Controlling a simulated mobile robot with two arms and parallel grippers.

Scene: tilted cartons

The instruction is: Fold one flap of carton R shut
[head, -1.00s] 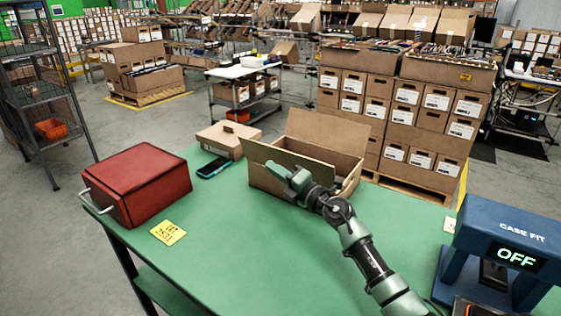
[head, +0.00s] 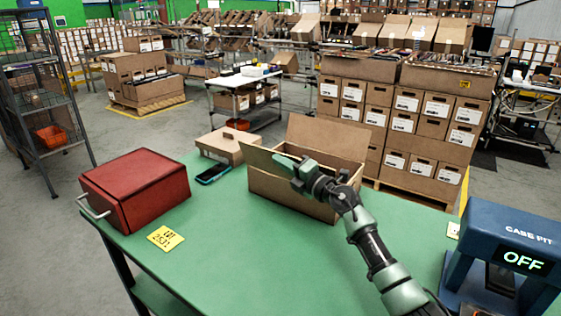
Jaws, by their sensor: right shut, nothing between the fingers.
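An open brown carton (head: 290,196) stands on the green table (head: 225,255). I take it to be carton R, though no mark on it shows. Its far flap (head: 326,136) stands up and leans back. My arm hides part of the carton's right end and inside. My left gripper is not in view.
A red metal box (head: 138,188) with a handle stands at the left. A smaller tan carton (head: 226,146) and a dark phone-like device (head: 213,172) lie behind it. A yellow tag (head: 165,238) lies in front. A blue machine reading OFF (head: 505,240) stands right. The table's front middle is clear.

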